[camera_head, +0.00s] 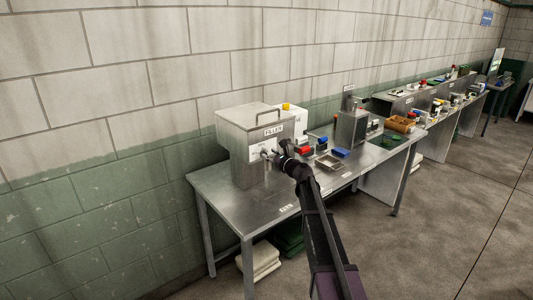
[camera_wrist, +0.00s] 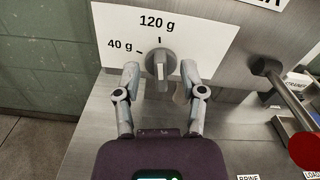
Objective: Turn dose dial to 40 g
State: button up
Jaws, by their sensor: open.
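The dose dial (camera_wrist: 161,66) is a grey knob with a raised grip bar on a white label plate (camera_wrist: 205,28). Its bar stands near upright, with its upper end toward the 120 g tick; the 40 g tick is to its upper left. My gripper (camera_wrist: 159,72) is open in the wrist view, one finger on each side of the dial, with visible gaps. In the head view my gripper (camera_head: 284,157) is at the front of the steel filler box (camera_head: 236,150), where it partly hides the front fittings and the dial cannot be made out.
A lever with a red ball knob (camera_wrist: 306,150) sticks out right of the dial. The filler stands on a steel table (camera_head: 240,210). Red and blue items, a small tray (camera_head: 328,162) and another metal machine (camera_head: 351,129) stand to the right. The table's front left is clear.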

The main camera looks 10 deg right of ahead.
jog(key=shift+x, duration=1.45)
grip_shut()
